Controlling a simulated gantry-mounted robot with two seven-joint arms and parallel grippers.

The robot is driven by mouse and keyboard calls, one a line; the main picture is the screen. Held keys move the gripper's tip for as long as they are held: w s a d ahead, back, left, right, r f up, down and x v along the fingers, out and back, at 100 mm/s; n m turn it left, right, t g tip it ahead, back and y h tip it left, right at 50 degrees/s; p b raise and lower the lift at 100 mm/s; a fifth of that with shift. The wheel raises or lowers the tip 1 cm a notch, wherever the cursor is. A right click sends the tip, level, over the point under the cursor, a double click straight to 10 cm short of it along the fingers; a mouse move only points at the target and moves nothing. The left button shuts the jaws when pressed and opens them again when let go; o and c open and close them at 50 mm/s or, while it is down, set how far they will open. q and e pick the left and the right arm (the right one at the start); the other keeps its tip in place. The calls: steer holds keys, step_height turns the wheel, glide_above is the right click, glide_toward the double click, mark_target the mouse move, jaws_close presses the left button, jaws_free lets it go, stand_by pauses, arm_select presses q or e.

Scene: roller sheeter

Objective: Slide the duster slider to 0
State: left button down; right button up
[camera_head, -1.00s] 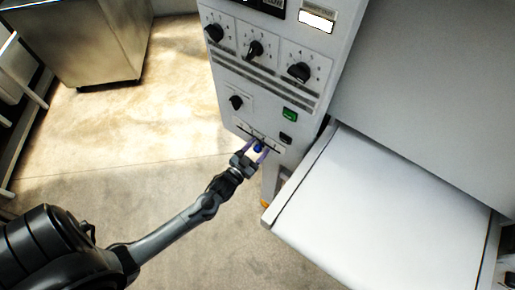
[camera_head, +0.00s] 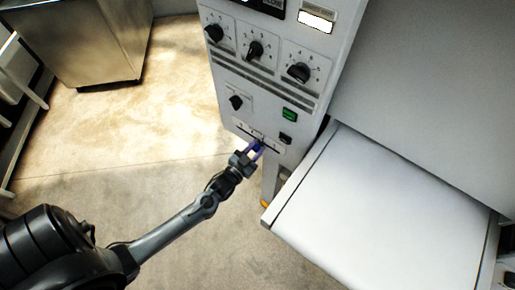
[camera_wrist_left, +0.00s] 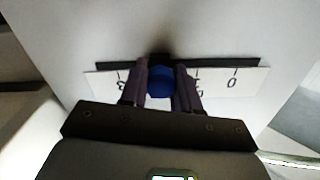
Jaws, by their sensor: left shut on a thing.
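The duster slider has a blue knob (camera_wrist_left: 160,82) on a dark slot (camera_wrist_left: 220,62) low on the machine's white front panel (camera_head: 225,102). A white scale strip (camera_wrist_left: 250,85) with numbers runs along the slot. In the left wrist view, 0 is toward the right end, and the knob sits left of it, near the slot's middle. My left gripper (camera_head: 256,148) is at the slider, its purple fingers (camera_wrist_left: 161,84) shut on the knob, one on each side. The fingers and wrist hide part of the scale. My right gripper is not in view.
Above the slider are several black dials (camera_head: 299,72), a green switch (camera_head: 289,114) and a black switch (camera_head: 286,139). The white sheeter table (camera_head: 385,215) juts out close to the right of the gripper. Open floor (camera_head: 110,190) lies to the left.

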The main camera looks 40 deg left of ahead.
arm_select(q)
steer(key=a, duration=0.3)
steer(key=a+p, duration=0.1)
steer(key=a, duration=0.2)
steer(key=s+a, duration=0.1)
steer(key=a, duration=0.3)
steer(key=shift+d, duration=0.1)
steer(key=c, duration=1.1)
jaws_free()
steer(key=shift+c, duration=0.2)
steer(key=o, duration=0.3)
steer(key=shift+a, duration=0.2)
steer(key=shift+o, duration=0.2)
steer(key=shift+d, duration=0.1)
steer(key=p, duration=0.1)
glide_toward(241, 128)
steer(key=s, duration=0.4)
steer(key=shift+s+d, duration=0.15)
steer(key=shift+s, duration=0.05)
